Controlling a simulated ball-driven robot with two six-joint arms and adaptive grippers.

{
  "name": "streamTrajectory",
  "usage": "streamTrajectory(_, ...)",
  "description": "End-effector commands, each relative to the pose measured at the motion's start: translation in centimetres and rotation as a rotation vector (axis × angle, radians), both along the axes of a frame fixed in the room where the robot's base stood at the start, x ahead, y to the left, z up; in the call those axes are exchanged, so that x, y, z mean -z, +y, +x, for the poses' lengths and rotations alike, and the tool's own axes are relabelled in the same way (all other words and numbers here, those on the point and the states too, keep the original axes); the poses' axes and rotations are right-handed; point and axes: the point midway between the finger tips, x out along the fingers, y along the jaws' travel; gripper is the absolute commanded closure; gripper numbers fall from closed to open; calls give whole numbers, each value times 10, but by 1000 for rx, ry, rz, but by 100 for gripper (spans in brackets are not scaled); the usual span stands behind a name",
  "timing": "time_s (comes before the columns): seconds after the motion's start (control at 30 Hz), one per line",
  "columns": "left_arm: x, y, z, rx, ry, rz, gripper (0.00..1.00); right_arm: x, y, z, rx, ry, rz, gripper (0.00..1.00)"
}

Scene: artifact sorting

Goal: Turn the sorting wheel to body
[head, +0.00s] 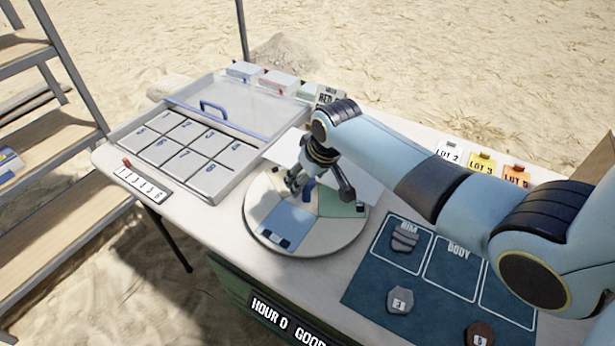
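The sorting wheel (352,236) is a round pale disc on the table, with a blue sector (286,222), a green sector (338,203) and other pale sectors. A small blue upright peg (308,190) stands near its middle. My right gripper (294,184) is over the wheel, pointing down, just left of the peg. I cannot tell whether it touches the peg or how far its fingers are apart. My arm hides the wheel's back part. The word BODY (458,250) is printed on an outlined field of the dark blue mat. My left gripper is out of view.
The mat (365,290) holds a sherd (404,238) in the RIM field and others (400,301) (480,334) in front. A tray (245,150) with numbered lidded cells stands at the left. Lot cards (481,167) line the back edge. Shelves (50,130) stand left of the table.

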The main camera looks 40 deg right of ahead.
Motion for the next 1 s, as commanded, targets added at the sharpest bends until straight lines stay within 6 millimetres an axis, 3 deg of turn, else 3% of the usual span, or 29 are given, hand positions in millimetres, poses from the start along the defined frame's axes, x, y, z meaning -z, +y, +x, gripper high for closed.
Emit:
streamTrajectory(0.07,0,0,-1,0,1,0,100,0,0,0,0,0,0,43)
streamTrajectory(0.5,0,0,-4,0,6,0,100,0,0,0,1,1,0,100)
streamTrajectory(1.0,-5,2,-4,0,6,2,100,-1,-7,-4,-51,2,0,100)
